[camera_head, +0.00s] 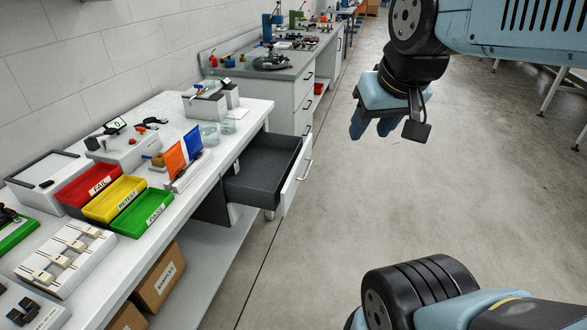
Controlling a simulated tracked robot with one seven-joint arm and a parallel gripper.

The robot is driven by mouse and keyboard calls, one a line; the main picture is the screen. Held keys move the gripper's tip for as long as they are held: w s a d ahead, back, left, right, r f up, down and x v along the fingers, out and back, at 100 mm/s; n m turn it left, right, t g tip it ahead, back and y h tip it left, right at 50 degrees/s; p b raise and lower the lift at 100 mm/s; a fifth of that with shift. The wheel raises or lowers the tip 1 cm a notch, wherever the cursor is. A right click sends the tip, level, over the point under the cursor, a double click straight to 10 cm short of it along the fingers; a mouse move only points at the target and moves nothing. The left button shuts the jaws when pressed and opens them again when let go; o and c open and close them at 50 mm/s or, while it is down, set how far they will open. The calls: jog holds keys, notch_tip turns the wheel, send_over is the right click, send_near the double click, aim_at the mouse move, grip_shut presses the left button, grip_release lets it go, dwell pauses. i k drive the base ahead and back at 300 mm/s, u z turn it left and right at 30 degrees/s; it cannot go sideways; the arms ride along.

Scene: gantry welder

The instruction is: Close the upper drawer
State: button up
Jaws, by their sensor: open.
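The upper drawer (264,178) is pulled out from under the white workbench and sticks out over the floor to the right. It has a dark grey inside, which looks empty, and a white front with a bar handle (305,170). My gripper (370,133) hangs in the air above the floor, up and to the right of the drawer. Its blue fingers point down. It is open, with nothing seen between the fingers, and it is apart from the drawer front.
The white workbench (245,120) carries red, yellow and green trays (115,198), instruments and folders. Cardboard boxes (158,279) stand on the shelf below. A grey-topped bench with closed drawers (304,90) stands behind. The floor (300,255) right of the drawer is clear.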

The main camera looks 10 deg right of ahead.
aim_at(273, 167)
jog(key=z, duration=0.05)
jog(key=i, duration=0.95)
jog(key=z, duration=0.8)
jog(key=k, duration=1.45)
jog(key=u, duration=0.5)
jog(key=i, duration=0.8)
jog(key=u, duration=0.05)
